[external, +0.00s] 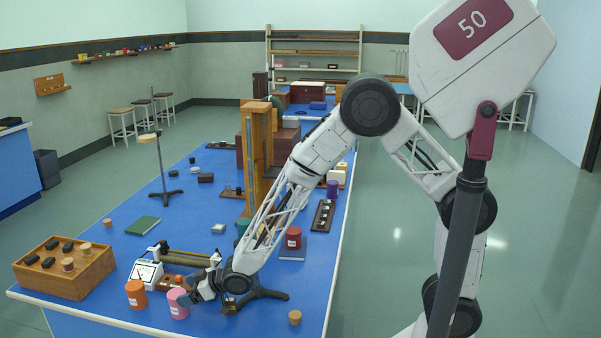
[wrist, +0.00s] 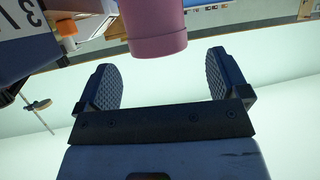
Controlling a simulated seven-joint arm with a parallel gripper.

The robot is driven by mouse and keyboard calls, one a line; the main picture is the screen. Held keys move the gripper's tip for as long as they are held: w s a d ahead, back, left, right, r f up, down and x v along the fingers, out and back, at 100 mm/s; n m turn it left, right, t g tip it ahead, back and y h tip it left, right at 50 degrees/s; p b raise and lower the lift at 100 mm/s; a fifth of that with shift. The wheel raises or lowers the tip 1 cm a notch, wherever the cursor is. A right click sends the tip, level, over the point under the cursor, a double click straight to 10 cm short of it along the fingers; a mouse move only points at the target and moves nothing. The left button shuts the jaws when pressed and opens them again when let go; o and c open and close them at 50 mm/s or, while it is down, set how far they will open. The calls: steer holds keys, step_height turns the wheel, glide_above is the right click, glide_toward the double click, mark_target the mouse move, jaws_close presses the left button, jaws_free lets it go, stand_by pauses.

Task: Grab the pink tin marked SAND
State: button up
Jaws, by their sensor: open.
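The pink tin (external: 177,303) stands on the blue bench near its front edge, with a pale label too small to read in the external view. In the wrist view the pink tin (wrist: 152,25) shows at the top, just beyond the fingertips and roughly between their lines. My gripper (external: 191,297) is low over the bench at the right side of the tin. In the wrist view my gripper (wrist: 165,75) is open, with its two ridged pads apart and nothing between them. Whether a finger touches the tin cannot be told.
An orange tin (external: 136,294) stands close to the left of the pink tin. A white meter (external: 147,272) is behind it. A dark tripod base (external: 262,294) and a cork (external: 295,317) lie to the right.

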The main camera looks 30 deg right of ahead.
mark_target(176, 293)
steer(key=shift+a, duration=0.1)
stand_by(0.3)
steer(key=shift+x, duration=2.55)
steer(key=shift+c, duration=0.3)
steer(key=c, duration=1)
